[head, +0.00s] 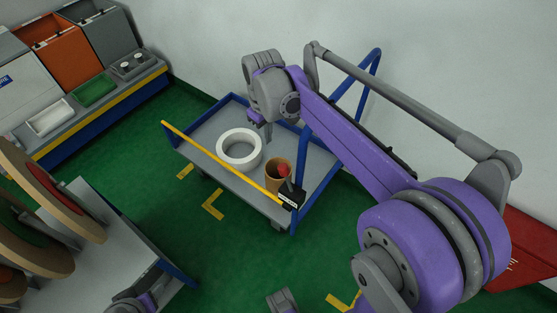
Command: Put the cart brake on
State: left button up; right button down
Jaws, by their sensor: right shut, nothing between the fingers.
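The cart (200,140) has a grey deck, blue rails and a yellow front edge. A black brake block (291,196) with a light label sits at its near right corner. A red knob (284,170) stands above and behind the block, in front of a brown cup-like core; how its lever is set is too small to tell. My right gripper (258,121) is shut and empty, pointing down over the far part of the deck, left of and beyond the knob, apart from it. My left gripper's fingers do not show; only grey and purple arm parts appear at the bottom edge.
A white tape ring (239,149) and the brown core (275,179) stand on the cart deck. A bench with bins (45,118) is at the upper left. A grey table with large reels (115,240) is at the lower left. Green floor lies between them.

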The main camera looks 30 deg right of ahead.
send_over(286, 179)
jog(key=w, duration=0.4)
jog(key=shift+f, duration=4.45)
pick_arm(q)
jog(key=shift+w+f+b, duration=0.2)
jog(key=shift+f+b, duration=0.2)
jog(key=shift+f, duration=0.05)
pick_arm(e)
jog(key=shift+w+a, duration=0.1)
jog(key=shift+a, duration=0.3)
